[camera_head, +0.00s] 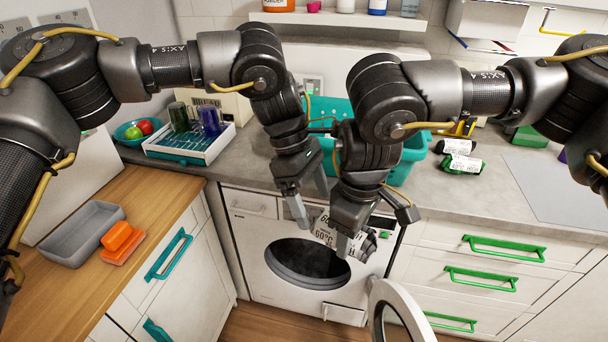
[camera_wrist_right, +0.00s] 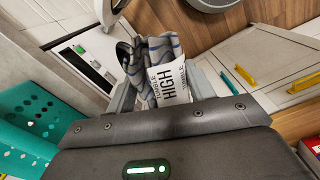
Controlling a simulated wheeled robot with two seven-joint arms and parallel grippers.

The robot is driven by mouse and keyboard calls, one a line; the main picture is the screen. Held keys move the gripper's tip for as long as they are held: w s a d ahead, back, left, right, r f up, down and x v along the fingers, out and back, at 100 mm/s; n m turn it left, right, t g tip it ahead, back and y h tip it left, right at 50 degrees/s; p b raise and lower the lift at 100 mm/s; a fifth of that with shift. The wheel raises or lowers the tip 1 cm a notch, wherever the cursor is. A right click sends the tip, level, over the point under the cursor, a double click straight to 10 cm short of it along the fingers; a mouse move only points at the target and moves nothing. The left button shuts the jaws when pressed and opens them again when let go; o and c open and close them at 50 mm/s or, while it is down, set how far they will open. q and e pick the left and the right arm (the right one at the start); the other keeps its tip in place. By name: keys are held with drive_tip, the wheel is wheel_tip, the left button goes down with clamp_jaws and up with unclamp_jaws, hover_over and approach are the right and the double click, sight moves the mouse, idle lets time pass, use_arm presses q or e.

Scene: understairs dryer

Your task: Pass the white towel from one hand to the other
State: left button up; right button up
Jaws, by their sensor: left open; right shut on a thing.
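The white towel, greyish with blue stripes and a printed tag, is held in my right gripper (camera_head: 352,246). It shows bunched between the fingers in the right wrist view (camera_wrist_right: 160,48). In the head view it is mostly hidden behind the right gripper, with the tag (camera_head: 325,232) showing at its left. My left gripper (camera_head: 306,200) is open and empty, just above and left of the right gripper, close to the tag. I cannot tell whether it touches the towel. Both grippers are in front of the dryer's upper front.
The dryer (camera_head: 255,260) stands under the counter, its round door (camera_head: 395,315) swung open at the lower right. A teal basket (camera_head: 405,160) is on the counter behind my arms. Drawers with green handles (camera_head: 480,280) are at right. A wooden counter (camera_head: 150,195) is at left.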

sight(320, 219)
use_arm(q)
drive_tip(key=shift+x, duration=2.45)
drive_tip(key=c, duration=1.1)
use_arm(e)
drive_tip(key=o, duration=1.1)
drive_tip(key=shift+r, duration=0.1)
